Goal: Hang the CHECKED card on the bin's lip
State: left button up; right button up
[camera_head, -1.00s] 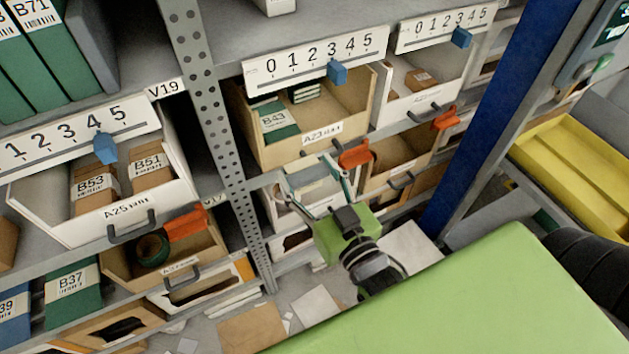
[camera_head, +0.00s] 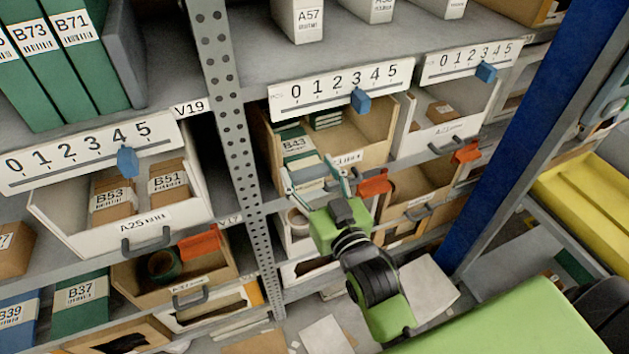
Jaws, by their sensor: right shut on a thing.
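My right gripper (camera_head: 316,181) is in front of the wooden bin A23 (camera_head: 372,143), at the left part of its front. It is shut on a pale card (camera_head: 308,171) with a greenish edge, taken to be the CHECKED card; no writing on it can be read. The card overlaps the bin's front lip in the picture, and I cannot tell whether they touch. The bin holds a green box B43 (camera_head: 296,143) and a stack of dark and white pieces. My left gripper is not in view.
An orange tag (camera_head: 373,184) is right beside the gripper, below the bin. A 0–5 scale with a blue slider (camera_head: 361,100) hangs above the bin. A perforated post (camera_head: 225,110) stands to the left, a blue post (camera_head: 520,140) to the right.

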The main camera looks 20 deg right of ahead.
jog(key=shift+w+b, duration=0.55)
jog(key=shift+w, duration=1.2)
jog(key=shift+w+f+b, duration=0.1)
jog(key=shift+f+b, duration=0.65)
jog(key=shift+f, duration=0.95)
jog(key=o, duration=1.1)
jog(key=shift+a, duration=0.1)
